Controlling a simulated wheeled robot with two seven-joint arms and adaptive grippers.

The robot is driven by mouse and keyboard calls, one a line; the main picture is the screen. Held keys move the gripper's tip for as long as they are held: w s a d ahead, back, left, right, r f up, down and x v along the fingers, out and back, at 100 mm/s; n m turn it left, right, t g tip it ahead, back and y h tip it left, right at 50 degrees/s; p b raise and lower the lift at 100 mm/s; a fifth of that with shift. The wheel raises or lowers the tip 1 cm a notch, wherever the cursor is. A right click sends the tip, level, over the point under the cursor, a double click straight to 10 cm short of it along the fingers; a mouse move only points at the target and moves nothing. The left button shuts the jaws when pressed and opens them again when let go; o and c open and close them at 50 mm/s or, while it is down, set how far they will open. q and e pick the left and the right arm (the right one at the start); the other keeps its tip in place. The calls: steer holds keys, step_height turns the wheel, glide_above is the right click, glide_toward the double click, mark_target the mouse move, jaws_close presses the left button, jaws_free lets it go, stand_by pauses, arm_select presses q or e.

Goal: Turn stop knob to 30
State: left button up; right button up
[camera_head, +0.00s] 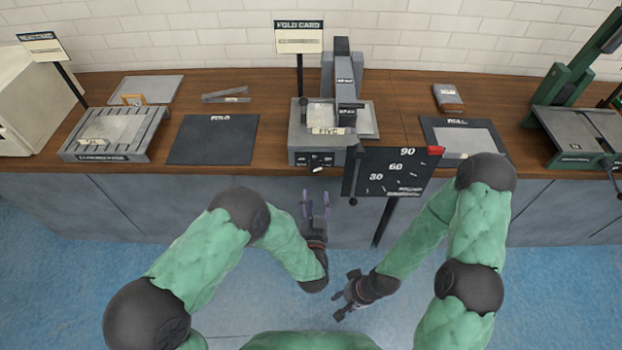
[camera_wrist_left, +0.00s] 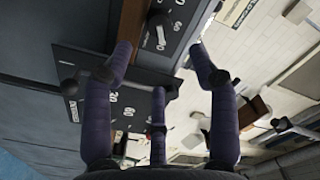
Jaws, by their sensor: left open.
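The knob (camera_head: 318,168) is on the dark front panel of the grey folding machine (camera_head: 302,140), with a pale pointer and small numbers around it that I cannot read surely in the head view. In the left wrist view the knob (camera_wrist_left: 159,28) shows at the top, beyond my fingers. My left gripper (camera_head: 315,200) is open and empty, below and in front of the panel, apart from the knob. Its spread purple fingers fill the left wrist view (camera_wrist_left: 158,75). My right gripper (camera_head: 345,293) is lower, in front of the counter, with its fingers apart and nothing between them.
The wooden counter (camera_head: 280,85) also holds mats and fixtures. The floor space in front is clear.

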mark_target(314, 171)
arm_select(q)
steer(key=w+b, duration=0.2)
steer(key=w, duration=0.8)
steer(key=shift+w+f+b, duration=0.1)
steer(key=shift+b, duration=0.2)
steer(key=c, duration=1.1)
